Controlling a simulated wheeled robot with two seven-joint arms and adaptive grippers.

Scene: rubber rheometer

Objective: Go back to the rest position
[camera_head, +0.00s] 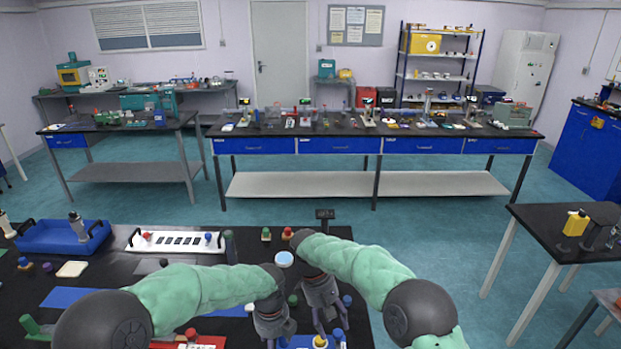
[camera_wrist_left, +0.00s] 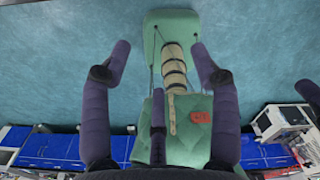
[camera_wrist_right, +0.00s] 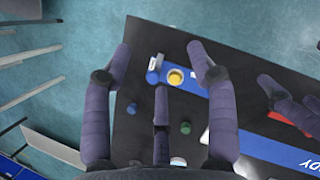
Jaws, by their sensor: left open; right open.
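My left gripper (camera_head: 272,337) hangs over the front of the black table in the head view; its lower end is cut off by the frame. In the left wrist view the left gripper (camera_wrist_left: 159,55) is open and empty, with its fingers spread over blue floor and a green part of my own body. My right gripper (camera_head: 328,325) hangs close to the right of the left one, near the table's right side. In the right wrist view the right gripper (camera_wrist_right: 160,55) is open, with nothing held. A yellow knob (camera_wrist_right: 175,77) shows below, between its fingers.
The black table (camera_head: 200,248) holds a blue tray (camera_head: 62,238), a white rack (camera_head: 175,241) and several coloured knobs. A blue mat (camera_wrist_right: 262,148) lies under the grippers. My left fingers (camera_wrist_right: 290,100) show close by in the right wrist view. Open floor (camera_head: 430,235) lies right of the table.

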